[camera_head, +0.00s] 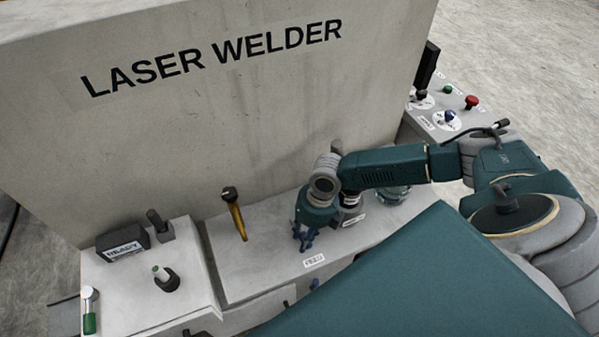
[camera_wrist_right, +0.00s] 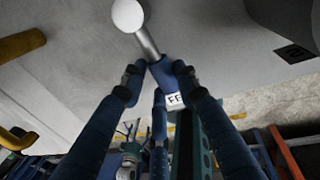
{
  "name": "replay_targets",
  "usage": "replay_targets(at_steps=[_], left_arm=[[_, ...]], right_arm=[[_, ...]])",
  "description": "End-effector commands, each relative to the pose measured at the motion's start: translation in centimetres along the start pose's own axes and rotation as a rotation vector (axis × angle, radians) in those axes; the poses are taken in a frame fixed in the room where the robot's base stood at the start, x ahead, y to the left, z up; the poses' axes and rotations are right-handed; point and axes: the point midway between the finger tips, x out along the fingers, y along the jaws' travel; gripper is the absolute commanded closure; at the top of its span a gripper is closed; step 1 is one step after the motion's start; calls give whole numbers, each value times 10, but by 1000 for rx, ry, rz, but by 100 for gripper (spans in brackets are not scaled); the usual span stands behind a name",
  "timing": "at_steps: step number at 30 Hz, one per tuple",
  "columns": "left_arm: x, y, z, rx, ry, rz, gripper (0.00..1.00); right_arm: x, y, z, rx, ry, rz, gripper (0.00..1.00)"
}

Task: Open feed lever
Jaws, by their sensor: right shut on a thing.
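The feed lever (camera_wrist_right: 147,42) shows in the right wrist view as a metal shaft with a white ball knob at its end. My right gripper (camera_wrist_right: 160,78), with blue fingers, is shut on the lever's shaft, and the knob sticks out beyond the fingertips. In the head view my right gripper (camera_head: 304,234) is low over the grey ledge of the laser welder, just above a small white label (camera_head: 314,261). The gripper hides the lever there. The label (camera_wrist_right: 174,101) shows partly between the fingers in the wrist view, reading "FE". My left gripper is not in view.
A yellow-and-black handle (camera_head: 235,215) stands on the ledge left of my right gripper. A "READY" box (camera_head: 123,243) and a small switch (camera_head: 164,276) are farther left. The welder's tall panel (camera_head: 230,110) rises behind. A red button (camera_head: 471,102) is at the right.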

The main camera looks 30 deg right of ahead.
Motion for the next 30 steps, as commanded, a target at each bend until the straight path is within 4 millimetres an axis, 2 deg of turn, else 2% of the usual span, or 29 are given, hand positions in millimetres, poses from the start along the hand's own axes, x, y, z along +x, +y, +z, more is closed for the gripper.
replay_targets(at_steps=[8, 9, 12, 23, 26, 30], left_arm=[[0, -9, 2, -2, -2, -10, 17], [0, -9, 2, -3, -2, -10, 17], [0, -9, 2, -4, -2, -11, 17], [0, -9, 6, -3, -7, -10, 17], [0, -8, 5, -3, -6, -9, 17], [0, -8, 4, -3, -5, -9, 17]], right_arm=[[-1, -4, 1, 6, -2, -8, 100], [-1, -4, 2, 6, -2, -8, 66], [-1, -4, 2, 6, -2, -8, 50], [-6, -2, 1, 3, -3, -3, 50], [-18, -2, 2, 2, -4, -3, 50], [-48, -3, 2, 3, -6, -4, 50]])
